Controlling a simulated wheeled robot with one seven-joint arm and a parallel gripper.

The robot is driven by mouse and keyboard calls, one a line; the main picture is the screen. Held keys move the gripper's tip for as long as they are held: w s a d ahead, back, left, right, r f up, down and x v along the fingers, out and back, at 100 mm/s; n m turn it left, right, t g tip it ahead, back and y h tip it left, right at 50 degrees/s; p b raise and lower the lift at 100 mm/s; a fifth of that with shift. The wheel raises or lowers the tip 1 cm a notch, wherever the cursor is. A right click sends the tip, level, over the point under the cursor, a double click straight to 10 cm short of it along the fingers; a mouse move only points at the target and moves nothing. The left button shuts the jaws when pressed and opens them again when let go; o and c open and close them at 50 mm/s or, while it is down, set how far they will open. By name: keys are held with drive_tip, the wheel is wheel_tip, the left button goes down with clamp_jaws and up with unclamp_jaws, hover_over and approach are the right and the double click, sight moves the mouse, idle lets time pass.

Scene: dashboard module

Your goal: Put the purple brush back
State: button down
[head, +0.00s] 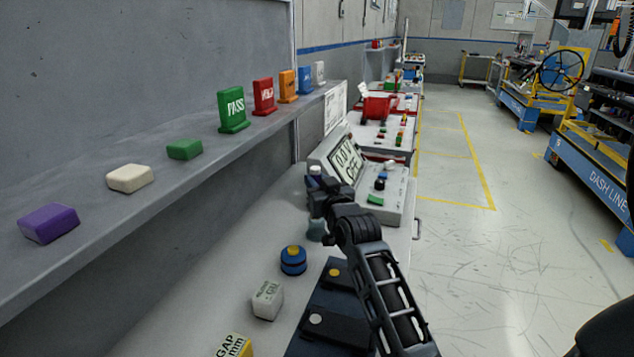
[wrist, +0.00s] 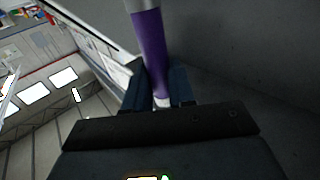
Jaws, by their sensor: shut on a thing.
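The purple brush (wrist: 150,45) shows in the wrist view as a purple handle with a paler part at the top edge of the picture. It stands between the two dark fingers of my gripper (wrist: 160,90), which is shut on it. Its far end is cut off by the picture edge.
A shelf (head: 200,190) on the left holds purple (head: 48,224), cream (head: 130,178) and green (head: 184,149) blocks and several upright signs. A blue-yellow round piece (head: 293,260), a white block (head: 267,299) and dark blue trays (head: 330,308) are on the bench. The aisle is clear.

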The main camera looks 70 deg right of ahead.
drive_tip(key=shift+s+a+f+b, duration=0.1)
drive_tip(key=shift+f+b, duration=0.2)
drive_tip(key=shift+f, duration=1.25)
drive_tip(key=shift+f+b, duration=0.8)
drive_tip(key=shift+f, duration=0.2)
drive_tip(key=c, duration=1.3)
unclamp_jaws()
drive_tip(key=o, duration=0.4)
drive_tip(key=shift+r, duration=0.25)
drive_tip(key=shift+o, duration=0.2)
drive_tip(key=shift+r, duration=0.1)
